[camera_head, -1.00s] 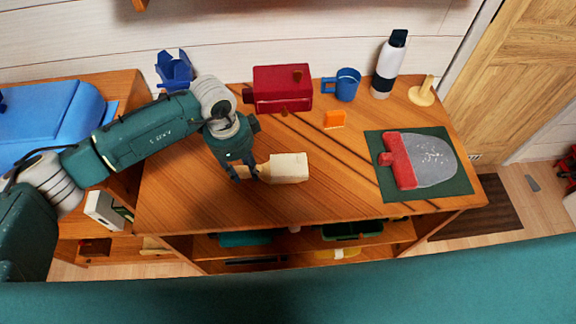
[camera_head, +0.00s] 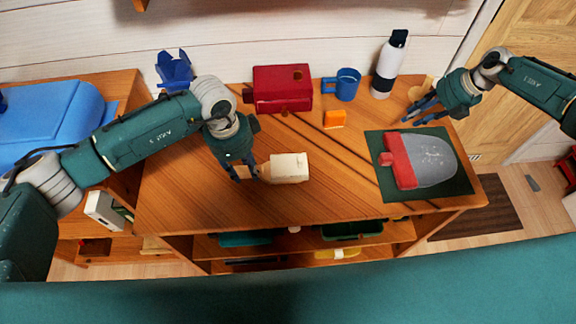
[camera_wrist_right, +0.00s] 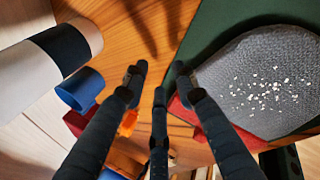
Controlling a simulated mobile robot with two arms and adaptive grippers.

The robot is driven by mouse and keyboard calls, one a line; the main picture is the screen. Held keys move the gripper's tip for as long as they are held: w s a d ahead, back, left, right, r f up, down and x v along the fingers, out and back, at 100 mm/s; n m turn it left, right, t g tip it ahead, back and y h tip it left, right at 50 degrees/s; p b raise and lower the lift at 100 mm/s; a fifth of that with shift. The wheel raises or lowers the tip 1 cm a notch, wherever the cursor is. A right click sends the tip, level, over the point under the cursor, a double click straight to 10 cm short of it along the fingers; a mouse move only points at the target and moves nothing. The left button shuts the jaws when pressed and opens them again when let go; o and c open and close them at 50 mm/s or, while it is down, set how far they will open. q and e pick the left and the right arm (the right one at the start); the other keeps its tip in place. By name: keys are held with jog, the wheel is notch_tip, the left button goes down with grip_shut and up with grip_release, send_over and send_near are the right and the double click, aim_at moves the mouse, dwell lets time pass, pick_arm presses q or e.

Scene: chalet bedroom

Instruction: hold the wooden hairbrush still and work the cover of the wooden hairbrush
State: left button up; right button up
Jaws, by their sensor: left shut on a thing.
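The wooden hairbrush (camera_head: 266,173) lies on the desk left of centre, mostly hidden. A cream block-like part (camera_head: 290,167), seemingly its cover, shows to the right of its short wooden end. My left gripper (camera_head: 250,176) is shut on the wooden end at the left, with its fingers pointing down. My right gripper (camera_head: 418,107) is above the desk's back right, well apart from the hairbrush. It also shows in the right wrist view (camera_wrist_right: 158,85), with its fingers spread and nothing between them.
A green mat (camera_head: 455,185) bears a red-and-grey dustpan-like thing (camera_head: 432,163) at the right. A red box (camera_head: 283,90), blue mug (camera_head: 347,84), white bottle (camera_head: 385,80) and orange block (camera_head: 334,118) stand behind. The desk's (camera_head: 200,200) front left is clear.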

jog(key=s+a+r+n+g, duration=0.2)
jog(key=a, duration=0.9)
jog(key=s+a+r+n+g, duration=0.1)
jog(key=a+n+g, duration=0.1)
jog(key=a, duration=0.8)
jog(key=n+g+h, duration=0.1)
jog(key=n+h, duration=0.3)
send_near(299, 158)
jog(key=shift+s+f, duration=0.2)
jog(key=shift+f, duration=1.35)
jog(key=shift+s+f, duration=0.25)
jog(key=shift+f, duration=1.25)
jog(key=shift+s+f, duration=0.2)
jog(key=shift+f, duration=1.35)
